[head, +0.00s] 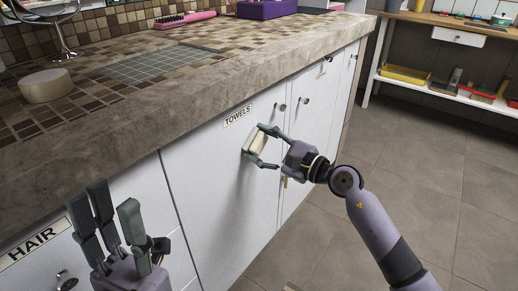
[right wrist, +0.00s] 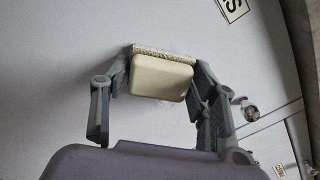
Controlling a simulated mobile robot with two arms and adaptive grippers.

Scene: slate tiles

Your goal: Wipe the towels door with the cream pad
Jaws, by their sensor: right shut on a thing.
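The towels door (head: 215,165) is a white cabinet door below the counter, with a "TOWELS" label (head: 237,116) near its top edge. My right gripper (head: 259,146) is shut on the cream pad (head: 257,143), in front of the door just below the label. In the right wrist view the cream pad (right wrist: 160,78) sits between both fingers, its bristly face toward the door. It appears to be against the door or very close to it. My left gripper (head: 112,205) is open and empty, fingers up, in front of the hair door at lower left.
A stone-edged tiled counter (head: 190,95) overhangs the doors. On it are a cream round block (head: 45,86), a mirror stand (head: 62,35), a pink brush (head: 185,20) and a purple box (head: 266,9). Door knobs (head: 282,107) stick out right of the label. Floor (head: 420,150) at right is clear.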

